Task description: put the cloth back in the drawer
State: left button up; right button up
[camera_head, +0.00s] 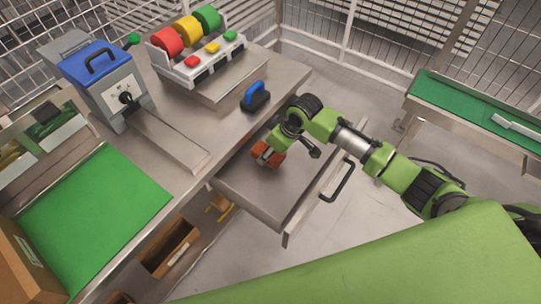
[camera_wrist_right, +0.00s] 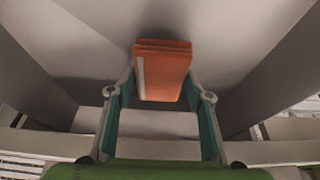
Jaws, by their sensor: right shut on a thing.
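The folded orange-red cloth (camera_head: 267,153) is at the back left of the open drawer (camera_head: 265,197) in the head view. It also shows in the right wrist view (camera_wrist_right: 164,78), with a pale stripe along one side. My right gripper (camera_wrist_right: 160,88) is shut on the cloth, with one finger on each side of it. The grey drawer walls surround the cloth in the wrist view. I cannot tell whether the cloth touches the drawer floor. The drawer is pulled out, and its black handle (camera_head: 338,181) is at the front. My left gripper is not in view.
Above the drawer is a metal bench (camera_head: 215,130) with a blue-handled block (camera_head: 256,97) near its edge. A blue-lidded machine (camera_head: 100,75) and a rack of coloured reels (camera_head: 190,45) stand further back. The floor right of the drawer is clear.

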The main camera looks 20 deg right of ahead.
notch_tip(320, 180, down, 2)
jog(key=shift+f+p, duration=0.2)
jog(key=shift+p, duration=0.15)
jog(key=shift+f, duration=0.4)
jog(key=shift+f, duration=0.1)
jog(key=o, duration=1.1)
jog(key=shift+d+r, duration=0.1)
jog(key=shift+r, duration=0.25)
jog(key=v, duration=1.1)
jog(key=shift+r, duration=0.3)
